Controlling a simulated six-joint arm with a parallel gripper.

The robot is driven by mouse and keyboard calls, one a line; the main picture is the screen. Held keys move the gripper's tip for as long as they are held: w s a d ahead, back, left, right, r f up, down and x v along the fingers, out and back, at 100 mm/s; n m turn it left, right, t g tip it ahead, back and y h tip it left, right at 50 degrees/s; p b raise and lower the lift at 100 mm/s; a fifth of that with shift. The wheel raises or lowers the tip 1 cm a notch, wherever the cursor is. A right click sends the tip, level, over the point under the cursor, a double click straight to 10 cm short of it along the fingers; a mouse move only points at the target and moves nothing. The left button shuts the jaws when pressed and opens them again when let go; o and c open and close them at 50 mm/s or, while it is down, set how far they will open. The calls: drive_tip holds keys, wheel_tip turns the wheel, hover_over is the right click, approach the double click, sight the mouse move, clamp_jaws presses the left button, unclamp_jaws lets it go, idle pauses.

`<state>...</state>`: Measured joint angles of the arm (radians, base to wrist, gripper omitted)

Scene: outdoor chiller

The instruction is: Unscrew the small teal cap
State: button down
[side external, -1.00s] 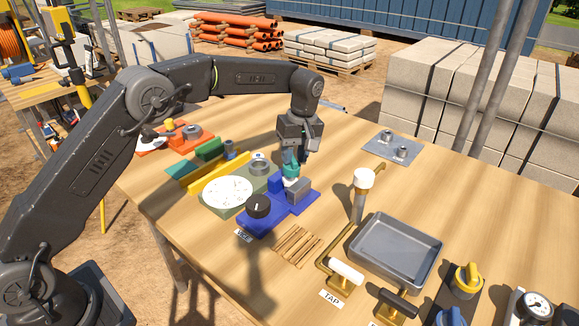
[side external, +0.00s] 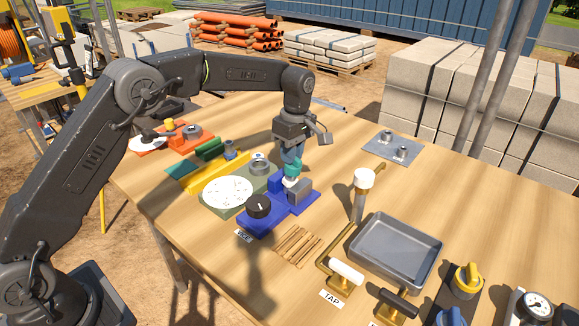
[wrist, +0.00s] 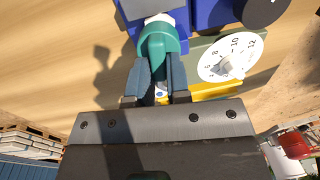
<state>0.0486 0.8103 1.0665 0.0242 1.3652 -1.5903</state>
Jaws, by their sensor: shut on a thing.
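The small teal cap (side external: 292,170) sits on a white neck (side external: 291,182) that stands between the jaws of a blue vise (side external: 262,213). In the wrist view the cap (wrist: 163,40) lies between the two dark blue fingers of my gripper (wrist: 159,68). My gripper (side external: 291,155) points down from above and is shut on the cap. The fingers hide part of the cap's sides. The cap appears upright and in contact with the white neck. I cannot tell how loose its thread is.
A white dial (side external: 228,190) and the vise's black knob (side external: 259,205) stand to the left. A yellow bar (side external: 216,172) lies behind the dial. Wooden sticks (side external: 297,245), a tap (side external: 358,200) and a grey tray (side external: 395,252) are in front and right.

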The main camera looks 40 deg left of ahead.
drive_tip(key=shift+w+d+r, duration=0.15)
drive_tip(key=shift+d+r, duration=0.05)
drive_tip(key=shift+r, duration=1.05)
drive_tip(key=shift+w+d+r, duration=0.1)
drive_tip(key=shift+d+r, duration=0.1)
drive_tip(key=shift+r, duration=1)
drive_tip(key=c, duration=1.6)
unclamp_jaws()
drive_tip(key=shift+c, duration=0.2)
clamp_jaws()
